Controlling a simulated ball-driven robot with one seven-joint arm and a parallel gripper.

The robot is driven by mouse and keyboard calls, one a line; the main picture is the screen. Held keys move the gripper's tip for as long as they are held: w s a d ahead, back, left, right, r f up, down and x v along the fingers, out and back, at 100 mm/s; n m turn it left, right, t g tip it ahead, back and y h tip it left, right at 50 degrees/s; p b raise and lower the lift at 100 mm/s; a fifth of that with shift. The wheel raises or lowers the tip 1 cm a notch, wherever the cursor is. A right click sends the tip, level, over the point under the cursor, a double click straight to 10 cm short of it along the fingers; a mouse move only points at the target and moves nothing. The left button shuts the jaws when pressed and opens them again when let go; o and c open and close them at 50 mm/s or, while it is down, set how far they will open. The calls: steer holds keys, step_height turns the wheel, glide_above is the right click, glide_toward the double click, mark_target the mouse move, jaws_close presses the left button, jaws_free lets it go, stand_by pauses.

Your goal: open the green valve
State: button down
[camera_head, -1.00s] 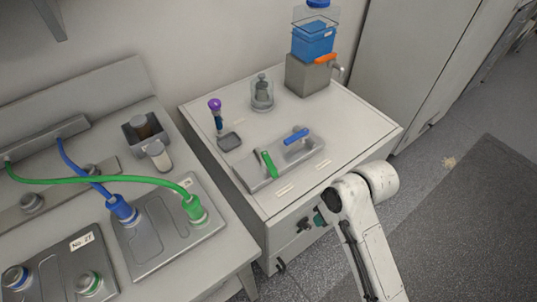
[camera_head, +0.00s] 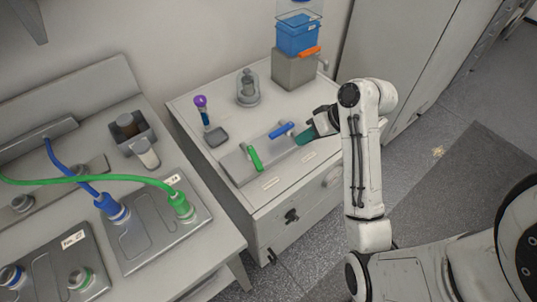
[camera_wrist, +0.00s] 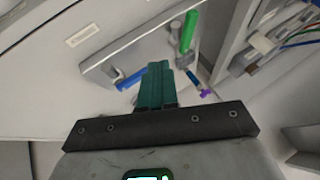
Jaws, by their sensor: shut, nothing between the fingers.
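The green valve handle (camera_head: 255,158) stands on a grey metal plate (camera_head: 236,172) on top of the white cabinet, at the plate's left end. It also shows in the wrist view (camera_wrist: 189,31), beyond the fingertips and to the right. A blue valve handle (camera_head: 281,130) is at the other end of the plate; it shows in the wrist view (camera_wrist: 131,79), left of the fingers. My gripper (camera_head: 304,135) has teal fingers, shut and empty, right beside the blue handle and apart from the green one. In the wrist view my gripper (camera_wrist: 156,70) points between the two handles.
A purple-topped device (camera_head: 201,103), a glass-covered weight (camera_head: 247,88) and a grey box with an orange-handled tap (camera_head: 294,68) stand at the cabinet's back. The left bench holds plates with blue and green cables (camera_head: 120,180).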

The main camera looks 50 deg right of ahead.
mark_target(255, 158)
steer(key=x, duration=0.9)
steer(key=shift+w+a+f, duration=0.1)
steer(key=shift+a+f, duration=0.05)
steer(key=shift+f, duration=0.05)
steer(key=a, duration=0.1)
steer(key=w+a+p, duration=0.1)
steer(key=shift+w+a+f+p, duration=0.1)
steer(key=shift+w+a+p, duration=0.2)
steer(key=shift+w, duration=0.05)
steer(key=shift+w+a+f, duration=0.1)
steer(key=shift+w+a, duration=0.2)
steer(key=shift+a, duration=0.15)
